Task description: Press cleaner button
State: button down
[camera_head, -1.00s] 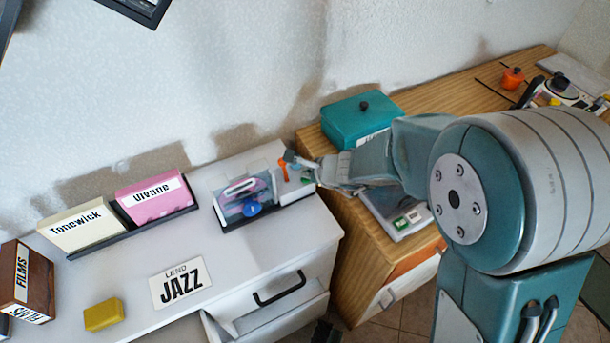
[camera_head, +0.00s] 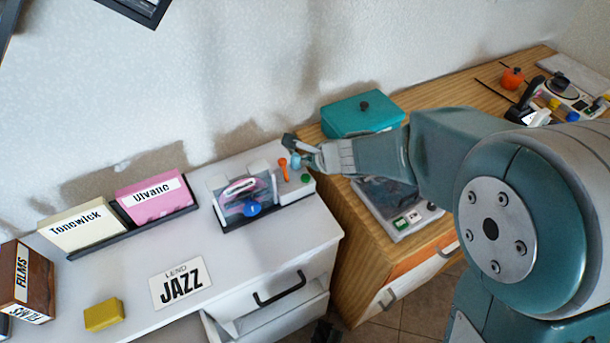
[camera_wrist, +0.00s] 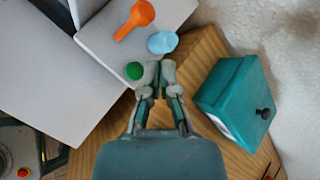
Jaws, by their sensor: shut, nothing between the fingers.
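The cleaner (camera_head: 228,205) stands at the right end of the white cabinet top, with a pink-edged disc (camera_head: 240,186) in it. On its right part are an orange lever (camera_head: 283,168), a light-blue knob and a small round green button (camera_head: 305,178). In the wrist view the green button (camera_wrist: 134,70) is just left of my fingertips, the light-blue knob (camera_wrist: 162,42) is just beyond them, and the orange lever (camera_wrist: 137,18) is farther off. My gripper (camera_wrist: 155,74) is shut and empty. In the head view my gripper (camera_head: 297,148) is over the cleaner's right end; contact cannot be told.
A teal box (camera_head: 362,113) with a black knob sits on the wooden cabinet, beside my arm. Another device (camera_head: 400,218) with buttons lies below my arm. A rack with cream (camera_head: 75,225) and pink (camera_head: 153,197) cases, a JAZZ card (camera_head: 180,284) and a yellow block (camera_head: 104,314) are left.

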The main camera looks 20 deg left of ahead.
jog(key=shift+r, duration=1.05)
jog(key=shift+s+f, duration=0.1)
